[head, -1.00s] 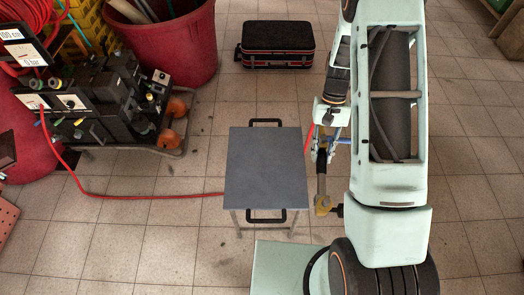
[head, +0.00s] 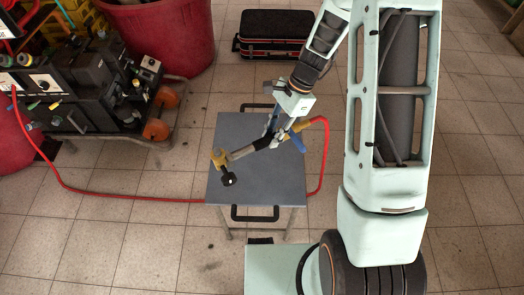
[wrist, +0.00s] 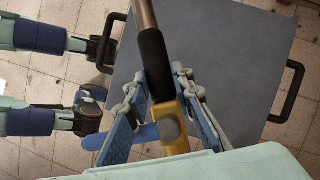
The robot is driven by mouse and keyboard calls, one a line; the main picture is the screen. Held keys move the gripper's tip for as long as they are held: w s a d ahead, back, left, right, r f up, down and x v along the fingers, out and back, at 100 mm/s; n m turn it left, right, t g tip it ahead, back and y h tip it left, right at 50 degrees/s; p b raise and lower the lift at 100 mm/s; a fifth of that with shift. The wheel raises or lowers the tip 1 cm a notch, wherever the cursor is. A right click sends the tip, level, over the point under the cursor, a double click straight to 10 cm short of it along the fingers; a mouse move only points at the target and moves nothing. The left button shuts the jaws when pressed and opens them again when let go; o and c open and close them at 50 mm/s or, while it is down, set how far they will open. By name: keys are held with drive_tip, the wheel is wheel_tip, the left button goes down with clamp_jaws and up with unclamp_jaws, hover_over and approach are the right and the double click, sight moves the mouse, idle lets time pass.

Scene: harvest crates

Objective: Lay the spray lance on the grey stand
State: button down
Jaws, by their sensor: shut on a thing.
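The spray lance (head: 242,153) has a metal shaft, a dark sleeve, yellow fittings and a black nozzle head at its left end. My gripper (head: 271,130) is shut on it near the sleeve, and the lance lies across the view over the grey stand (head: 235,125). I cannot tell whether the lance touches the stand's top. In the wrist view the blue fingers of my gripper (wrist: 157,88) flank the lance (wrist: 152,60) at its black sleeve and yellow body. The stand's flat top (wrist: 225,60) shows behind it; the lance's nozzle end is out of that view.
A red hose (head: 325,165) runs from the lance around the stand's right side and left to a machine cart (head: 95,100). A red bin (head: 170,45) and a black case (head: 275,35) stand behind. The stand has black handles (head: 255,216) front and back.

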wheel_tip(320, 180, down, 4)
drive_tip(key=a+m+t+b, duration=0.2)
drive_tip(key=m+b, duration=0.2)
drive_tip(key=b, duration=0.1)
drive_tip(key=m+b, duration=0.2)
drive_tip(key=b, duration=0.6)
approach(255, 165)
drive_tip(key=shift+s+a+f+y, duration=0.1)
drive_tip(key=shift+a+f+y, duration=0.2)
drive_tip(key=shift+a+f, duration=0.35)
drive_tip(key=shift+d+f+b, duration=0.1)
drive_tip(key=shift+f+b, duration=0.7)
drive_tip(key=shift+f, duration=0.55)
drive_tip(key=c, duration=1.6)
unclamp_jaws()
drive_tip(key=v, duration=1.2)
drive_tip(key=shift+s, duration=0.15)
